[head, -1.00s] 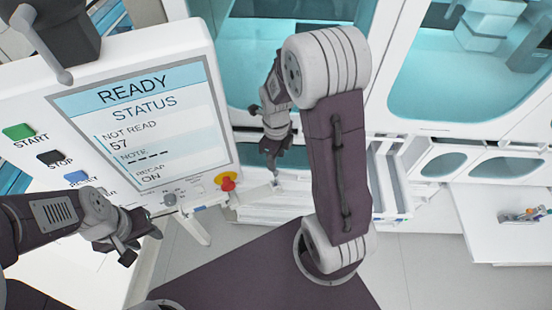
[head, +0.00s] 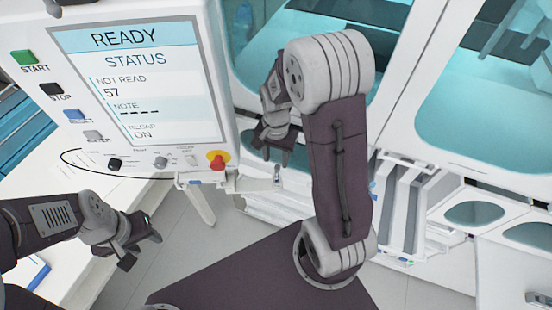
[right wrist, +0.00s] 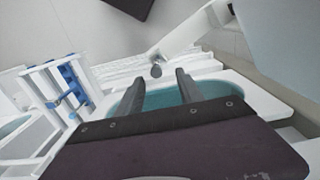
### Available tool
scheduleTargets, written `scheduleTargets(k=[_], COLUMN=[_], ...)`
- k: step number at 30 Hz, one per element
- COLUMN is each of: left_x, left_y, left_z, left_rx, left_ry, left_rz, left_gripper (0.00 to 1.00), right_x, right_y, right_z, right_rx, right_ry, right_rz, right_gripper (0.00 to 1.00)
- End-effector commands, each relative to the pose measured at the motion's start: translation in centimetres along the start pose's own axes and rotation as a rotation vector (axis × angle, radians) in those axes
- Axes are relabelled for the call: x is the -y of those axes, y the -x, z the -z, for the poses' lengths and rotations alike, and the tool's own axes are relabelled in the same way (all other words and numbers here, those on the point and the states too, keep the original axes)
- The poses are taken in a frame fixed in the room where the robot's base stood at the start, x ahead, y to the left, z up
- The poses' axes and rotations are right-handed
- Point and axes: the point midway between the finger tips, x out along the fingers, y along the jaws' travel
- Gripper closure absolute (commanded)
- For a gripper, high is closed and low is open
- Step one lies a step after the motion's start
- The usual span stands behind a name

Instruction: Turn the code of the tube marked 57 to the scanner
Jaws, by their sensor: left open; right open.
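The machine's screen (head: 140,80) in the head view reads READY, STATUS, NOT READ 57, NOTE with dashes, and RECAP ON. No tube marked 57 and no scanner can be made out. My left gripper (head: 150,240) is open and empty, below the control panel.
The panel carries a green START button (head: 23,57), a STOP button (head: 51,89) and a red knob (head: 218,160). White racks (head: 405,205) stand right of my arm; a rack with blue parts (right wrist: 70,80) shows in the right wrist view. A white table (head: 50,255) is at lower left.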

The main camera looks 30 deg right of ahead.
Motion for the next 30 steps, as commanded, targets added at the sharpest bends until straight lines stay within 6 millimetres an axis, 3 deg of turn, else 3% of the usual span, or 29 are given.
scheduleTargets(k=[12,18,24,25,29,30], left_x=[0.0,0.0,0.0,0.0,0.0,0.0], left_y=[0.9,1.0,1.0,1.0,1.0,1.0], left_z=[0.1,0.1,0.1,0.1,0.1,0.1], left_rx=[0.0,0.0,0.0,0.0,0.0,0.0], left_ry=[0.0,0.0,0.0,0.0,0.0,0.0], left_rz=[0.0,0.0,0.0,0.0,0.0,0.0], left_gripper=[0.57,0.57,0.57,0.57,0.57,0.57], right_x=[-0.1,-0.1,-0.1,-0.1,-0.1,-0.1], right_y=[-7.2,-8.7,-8.8,-8.8,-8.8,-8.8], right_z=[-0.1,-0.1,-0.1,-0.1,-0.1,-0.1], right_rx=[0.005,0.002,0.001,0.001,0.001,0.001], right_ry=[-0.001,-0.001,-0.001,-0.001,-0.001,-0.001], right_rz=[-0.005,-0.001,-0.001,-0.001,-0.001,-0.001], right_gripper=[0.56,0.56,0.56,0.59,0.95,1.0])
